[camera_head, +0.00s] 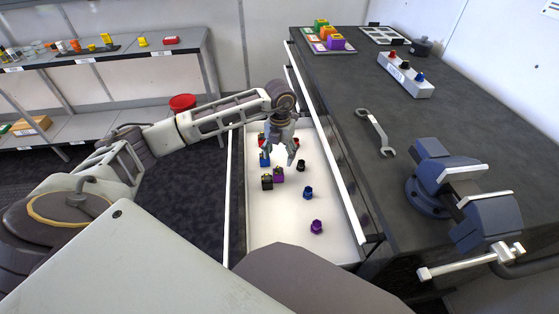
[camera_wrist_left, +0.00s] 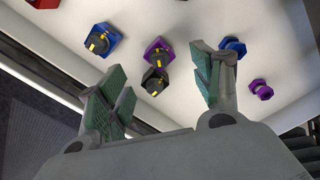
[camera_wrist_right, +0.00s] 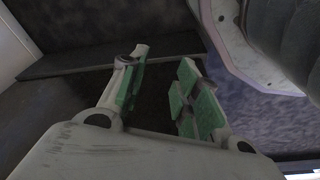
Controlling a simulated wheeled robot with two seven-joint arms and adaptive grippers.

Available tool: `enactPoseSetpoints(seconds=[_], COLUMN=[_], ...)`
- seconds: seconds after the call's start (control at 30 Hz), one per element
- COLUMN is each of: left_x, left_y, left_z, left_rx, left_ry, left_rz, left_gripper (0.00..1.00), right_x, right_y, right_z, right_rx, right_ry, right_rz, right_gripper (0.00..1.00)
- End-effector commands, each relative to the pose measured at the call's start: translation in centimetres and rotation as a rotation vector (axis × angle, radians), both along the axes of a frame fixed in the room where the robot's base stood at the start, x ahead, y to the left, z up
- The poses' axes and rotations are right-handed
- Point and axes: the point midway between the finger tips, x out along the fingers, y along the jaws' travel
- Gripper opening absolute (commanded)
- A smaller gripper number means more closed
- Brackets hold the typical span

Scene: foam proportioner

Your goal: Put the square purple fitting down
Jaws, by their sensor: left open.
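The square purple fitting (camera_head: 278,175), with a yellow mark on top, sits on the white floor of the open drawer (camera_head: 272,228), close beside a square black fitting (camera_head: 267,182). In the left wrist view the purple fitting (camera_wrist_left: 158,49) shows beyond the gap between the fingers, next to the black one (camera_wrist_left: 155,81). My left gripper (camera_head: 278,158) is open and empty, above the drawer near these fittings; its fingers (camera_wrist_left: 157,78) are spread apart. My right gripper (camera_wrist_right: 164,62) shows only in its own wrist view, open with nothing between its fingers.
The drawer also holds a square blue fitting (camera_head: 264,159), a round black one (camera_head: 301,165), a blue one (camera_head: 308,192) and a six-sided purple one (camera_head: 317,227). The workbench (camera_head: 345,90) on the right bears a vise (camera_head: 440,185), a wrench (camera_head: 377,133) and trays (camera_head: 318,46).

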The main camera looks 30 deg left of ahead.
Motion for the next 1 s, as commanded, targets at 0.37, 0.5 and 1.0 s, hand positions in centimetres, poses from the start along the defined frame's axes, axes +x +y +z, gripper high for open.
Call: enactPoseSetpoints(seconds=[0.37,0.5,1.0], left_x=[0.0,0.0,0.0], left_y=[0.0,0.0,0.0], left_z=[4.2,4.6,4.5], left_rx=[0.001,0.001,-0.002], left_ry=[-0.001,0.0,0.0], left_rz=[0.001,0.001,0.0], left_gripper=[0.66,0.66,0.66], right_x=[-0.9,-1.2,-0.4], right_y=[-0.7,-0.8,-0.8], right_z=[-1.8,-2.2,-1.8], right_rx=[-0.008,-0.01,-0.009], right_ry=[-0.002,0.004,-0.008], right_rz=[-0.002,-0.003,-0.002], right_gripper=[0.32,0.32,0.32])
